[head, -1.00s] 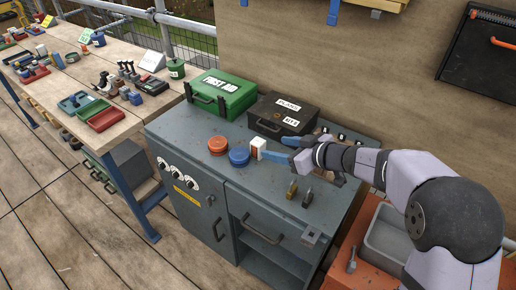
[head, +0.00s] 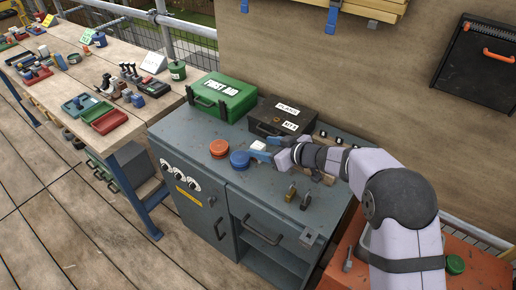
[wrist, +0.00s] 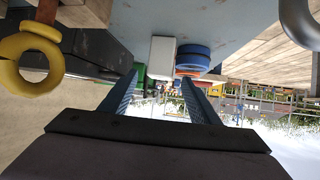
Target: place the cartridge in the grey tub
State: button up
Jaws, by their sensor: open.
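A white block (head: 258,146), possibly the cartridge, is on the grey cabinet top, partly covered by my gripper in the head view. My gripper (head: 262,151) is open, with its blue fingers low at the block. In the wrist view the white block (wrist: 162,58) shows between and just beyond the fingertips (wrist: 159,76); I cannot tell whether they touch it. The grey tub is mostly hidden behind my arm at the lower right of the head view.
A blue round piece (head: 240,160) stands close by the block, with an orange one (head: 219,148) beyond it. A black case (head: 280,116) and green first aid box (head: 223,97) stand behind. Small brass and dark pieces (head: 291,191) are in front. The cabinet's front left top is clear.

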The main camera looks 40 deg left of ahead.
jog(key=shift+w+a+f, duration=0.1)
jog(key=shift+a+f, duration=0.2)
jog(key=shift+a, duration=0.05)
jog(key=c, duration=1.3)
jog(key=shift+c, duration=0.2)
notch_tip(320, 180, up, 10)
jog(key=b, duration=0.1)
jog(key=shift+b, duration=0.4)
